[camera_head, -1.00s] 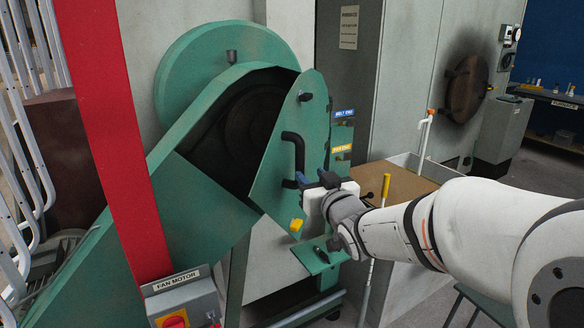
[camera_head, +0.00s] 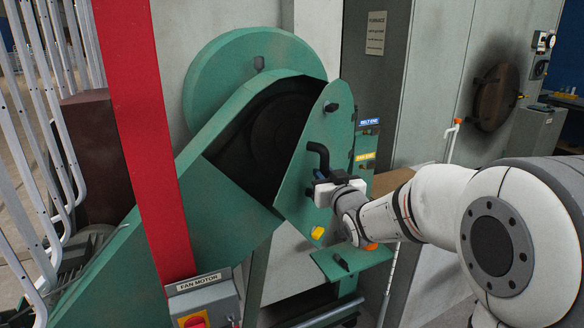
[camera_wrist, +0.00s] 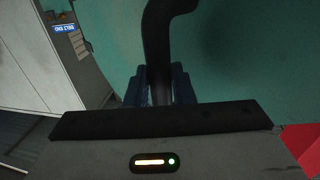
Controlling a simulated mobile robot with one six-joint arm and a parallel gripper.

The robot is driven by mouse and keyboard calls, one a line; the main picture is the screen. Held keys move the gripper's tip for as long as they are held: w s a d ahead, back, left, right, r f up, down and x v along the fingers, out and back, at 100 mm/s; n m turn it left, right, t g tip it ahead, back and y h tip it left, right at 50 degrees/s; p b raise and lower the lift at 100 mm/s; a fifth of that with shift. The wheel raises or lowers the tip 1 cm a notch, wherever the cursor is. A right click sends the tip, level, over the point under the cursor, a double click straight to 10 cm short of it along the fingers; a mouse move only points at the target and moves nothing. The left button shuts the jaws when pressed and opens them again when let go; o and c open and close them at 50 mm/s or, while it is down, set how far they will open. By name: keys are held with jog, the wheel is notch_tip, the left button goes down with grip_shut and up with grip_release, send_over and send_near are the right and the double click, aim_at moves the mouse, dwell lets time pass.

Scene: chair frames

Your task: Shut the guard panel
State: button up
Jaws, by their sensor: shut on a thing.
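The guard panel (camera_head: 308,165) is a green plate with a rounded top, swung out from the green belt housing (camera_head: 205,150). The dark opening (camera_head: 262,150) of the housing shows to its left. A black bent handle (camera_head: 320,152) stands on the panel's face. My gripper (camera_head: 318,184) is at the handle's lower part, its fingers hidden in part there. In the wrist view, the blue fingers (camera_wrist: 160,86) are shut around the black handle (camera_wrist: 158,40), with the green panel (camera_wrist: 240,50) behind it. A yellow piece (camera_head: 317,232) sits low on the panel.
A red post (camera_head: 148,120) and a fan motor switch box (camera_head: 203,302) stand in front at the left. White railings (camera_head: 40,130) are farther left. A small green shelf (camera_head: 350,262) lies below my gripper. The grey furnace cabinet (camera_head: 440,90) is behind at the right.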

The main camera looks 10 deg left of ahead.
jog(key=w+a+b, duration=0.3)
jog(key=a+b, duration=0.1)
jog(key=a, duration=0.5)
jog(key=shift+w+a, duration=0.15)
jog(key=shift+w, duration=0.2)
jog(key=o, duration=1)
jog(key=shift+s, duration=0.15)
